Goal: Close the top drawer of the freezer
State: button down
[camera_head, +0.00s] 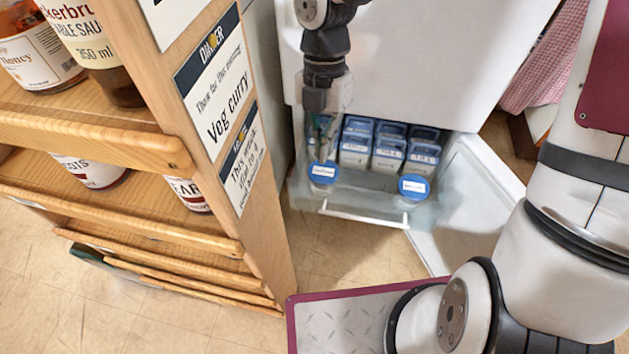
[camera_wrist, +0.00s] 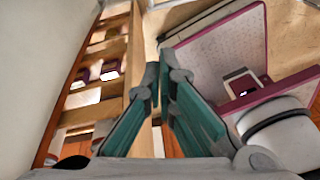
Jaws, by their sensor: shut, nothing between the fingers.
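The freezer (camera_head: 420,65) is a white cabinet with its lower door (camera_head: 478,195) swung open to the right. A clear drawer with a pale front handle (camera_head: 362,217) sticks out of the lower compartment. It holds several blue-lidded tubs (camera_head: 388,155) and two round blue-lidded jars, one at left (camera_head: 322,173) and one at right (camera_head: 413,188). I cannot tell whether other drawers lie below. My gripper (camera_head: 324,138) points down at the drawer's left side, just behind the left jar; contact is unclear. In the wrist view its teal fingers (camera_wrist: 160,82) are shut and empty.
A wooden shelf rack (camera_head: 255,190) with jars and signs stands close at left of the freezer. My maroon-edged base and arm fill the lower right. Tiled floor (camera_head: 340,255) is clear in front of the drawer. A checked cloth (camera_head: 548,60) hangs at upper right.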

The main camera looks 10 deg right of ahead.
aim_at(314, 184)
jog(key=f+n+b, duration=0.1)
jog(key=f+b, duration=0.2)
jog(key=f, duration=0.1)
jog(key=a+f+n+b, duration=0.1)
jog(key=f+b, duration=0.2)
jog(key=f, duration=0.2)
jog(key=a+f+y+b, duration=0.1)
jog(key=f+b, duration=0.1)
jog(key=f, duration=0.3)
jog(key=shift+f+n+b, duration=0.15)
jog(key=shift+n+b, duration=0.25)
jog(key=shift+w+d, duration=0.15)
jog(key=shift+w, duration=0.2)
